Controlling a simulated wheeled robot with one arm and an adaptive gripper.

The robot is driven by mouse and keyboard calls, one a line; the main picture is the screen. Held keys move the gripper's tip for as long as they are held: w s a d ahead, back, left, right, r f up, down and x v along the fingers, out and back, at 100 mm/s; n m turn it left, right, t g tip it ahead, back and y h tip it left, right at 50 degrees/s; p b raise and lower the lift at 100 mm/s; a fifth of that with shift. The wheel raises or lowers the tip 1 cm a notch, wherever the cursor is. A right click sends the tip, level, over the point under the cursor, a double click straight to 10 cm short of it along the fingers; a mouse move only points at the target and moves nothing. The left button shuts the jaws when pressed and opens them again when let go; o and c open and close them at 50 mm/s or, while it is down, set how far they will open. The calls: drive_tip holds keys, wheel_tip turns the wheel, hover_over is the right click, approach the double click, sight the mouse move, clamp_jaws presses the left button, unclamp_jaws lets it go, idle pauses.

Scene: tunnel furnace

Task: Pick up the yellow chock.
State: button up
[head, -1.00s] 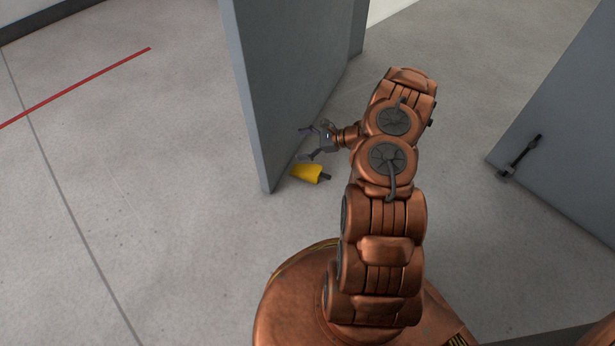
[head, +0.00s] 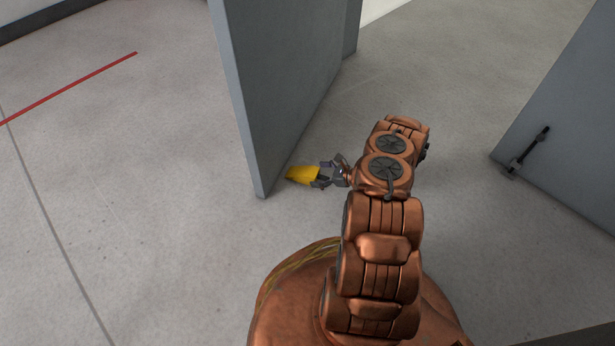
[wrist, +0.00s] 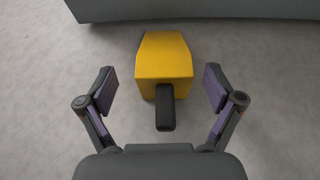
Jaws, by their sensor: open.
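The yellow chock (head: 303,174) lies on the floor close to the foot of the grey door panel in the head view. In the wrist view the chock (wrist: 165,58) is centred ahead, its dark handle (wrist: 165,108) pointing toward me. My gripper (head: 327,175) is low beside the chock, on its right in the head view. It is open, and in the wrist view its two fingers (wrist: 160,91) stand apart on either side of the handle, with gaps on both sides. In the head view the gripper hides the handle.
A grey door panel (head: 275,90) stands upright just beyond the chock; its lower edge also shows in the wrist view (wrist: 200,9). Another grey panel with a dark handle (head: 560,120) stands at the right. The floor (head: 150,180) to the left is clear, with a red line (head: 70,90).

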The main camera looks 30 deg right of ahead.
sight(309, 173)
drive_tip(key=shift+b+x, duration=1.2)
drive_tip(key=shift+x, duration=1.05)
drive_tip(key=shift+w+d, duration=0.15)
drive_tip(key=shift+d, duration=0.05)
drive_tip(key=c, duration=1.7)
